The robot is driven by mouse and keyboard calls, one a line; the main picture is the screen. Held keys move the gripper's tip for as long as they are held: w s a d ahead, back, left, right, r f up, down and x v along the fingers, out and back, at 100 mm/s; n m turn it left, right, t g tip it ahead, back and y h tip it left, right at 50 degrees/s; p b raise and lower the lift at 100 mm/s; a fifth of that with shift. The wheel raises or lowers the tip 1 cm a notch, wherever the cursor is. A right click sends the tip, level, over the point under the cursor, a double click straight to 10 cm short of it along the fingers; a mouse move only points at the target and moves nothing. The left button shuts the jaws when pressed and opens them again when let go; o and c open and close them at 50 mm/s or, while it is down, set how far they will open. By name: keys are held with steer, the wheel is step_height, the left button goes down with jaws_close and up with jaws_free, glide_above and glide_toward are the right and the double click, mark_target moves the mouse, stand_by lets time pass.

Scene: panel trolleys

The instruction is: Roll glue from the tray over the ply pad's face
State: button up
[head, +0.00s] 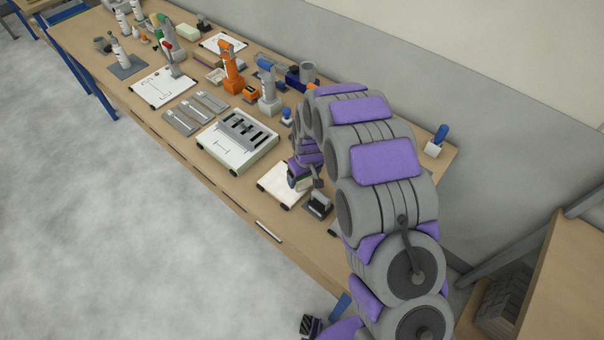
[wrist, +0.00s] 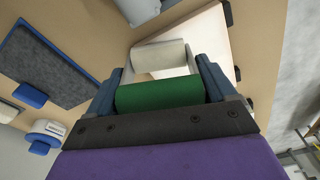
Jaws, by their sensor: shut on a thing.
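My gripper (wrist: 160,92) is shut on the green handle of a roller (wrist: 160,94). The roller's cream sleeve (wrist: 160,57) shows just past the fingertips, held by a pale frame. A pale panel with dark corner pieces (wrist: 210,38), apparently the ply pad, lies beyond the sleeve; I cannot tell whether they touch. In the head view the pad (head: 275,183) is partly hidden by my gripper (head: 302,182).
A small dark holder (head: 318,204) stands right beside the pad. A larger slotted panel (head: 215,147) and grey plates (head: 183,122) lie farther left. Orange (head: 233,70) and grey clamps stand behind. A blue-handled white block (head: 434,147) is by the wall.

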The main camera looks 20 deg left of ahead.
steer(key=shift+s+d, duration=0.35)
steer(key=shift+d, duration=0.1)
steer(key=shift+d+r, duration=0.15)
steer(key=shift+r, duration=0.5)
steer(key=shift+d+r, duration=0.15)
steer(key=shift+r, duration=0.45)
steer(key=shift+w+a+r+p, duration=0.1)
steer(key=shift+a+r+p, duration=0.15)
steer(key=shift+r, duration=0.5)
steer(key=shift+a+r+p, duration=0.1)
steer(key=shift+r+p, duration=0.25)
steer(key=shift+r, duration=1.15)
steer(key=shift+d+r, duration=0.25)
steer(key=shift+r, duration=0.25)
steer(key=shift+a, duration=0.15)
